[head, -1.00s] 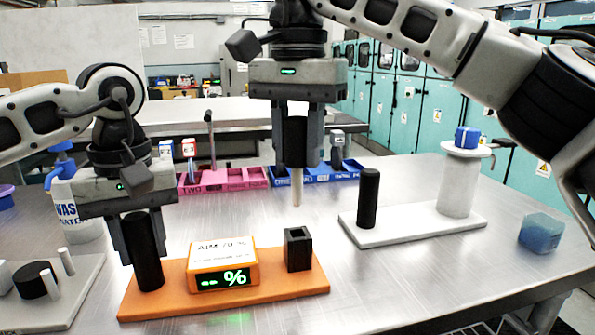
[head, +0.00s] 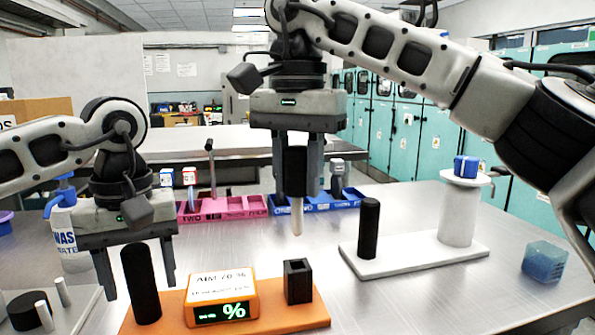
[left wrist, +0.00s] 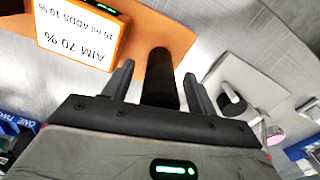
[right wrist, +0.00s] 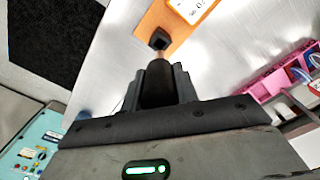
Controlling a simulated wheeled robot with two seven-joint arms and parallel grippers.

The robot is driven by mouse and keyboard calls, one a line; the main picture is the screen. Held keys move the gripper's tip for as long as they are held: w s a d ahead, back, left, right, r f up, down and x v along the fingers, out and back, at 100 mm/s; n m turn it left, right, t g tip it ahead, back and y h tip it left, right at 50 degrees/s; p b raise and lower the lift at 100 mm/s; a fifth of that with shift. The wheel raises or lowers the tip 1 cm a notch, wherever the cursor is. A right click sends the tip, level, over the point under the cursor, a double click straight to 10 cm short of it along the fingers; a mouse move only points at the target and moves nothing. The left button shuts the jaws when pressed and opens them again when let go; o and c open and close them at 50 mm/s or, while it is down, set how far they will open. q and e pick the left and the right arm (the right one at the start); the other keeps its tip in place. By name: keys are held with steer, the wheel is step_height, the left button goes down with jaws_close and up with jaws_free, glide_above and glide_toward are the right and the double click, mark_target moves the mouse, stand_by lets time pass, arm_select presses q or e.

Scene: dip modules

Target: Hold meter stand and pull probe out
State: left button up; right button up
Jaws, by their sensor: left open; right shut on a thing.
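The meter stand (head: 170,322) is an orange base with a display box (head: 222,300) reading "AIM 70 %", a black post (head: 141,284) at its left and a black square holder (head: 298,282) at its right. My right gripper (head: 297,190) is shut on the probe's black handle (head: 295,165). The probe's pale tip (head: 297,217) hangs above and apart from the holder. My left gripper (head: 141,292) is open, its fingers on either side of the black post with gaps. The post also stands between the fingers in the left wrist view (left wrist: 160,75).
A white stand (head: 415,252) with a black post and a pedestal bearing a blue block (head: 466,166) is at the right. A blue cube (head: 543,261) lies right of it. Pink (head: 245,207) and blue (head: 335,202) trays stand behind. A wash bottle (head: 66,235) is at left.

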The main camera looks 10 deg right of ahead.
arm_select(q)
steer(key=shift+r+p, duration=3.4)
steer(key=shift+r, duration=0.35)
arm_select(e)
steer(key=shift+r, duration=3.4)
arm_select(q)
step_height(320, 180, up, 9)
steer(key=p, duration=0.8)
arm_select(e)
step_height(320, 180, up, 8)
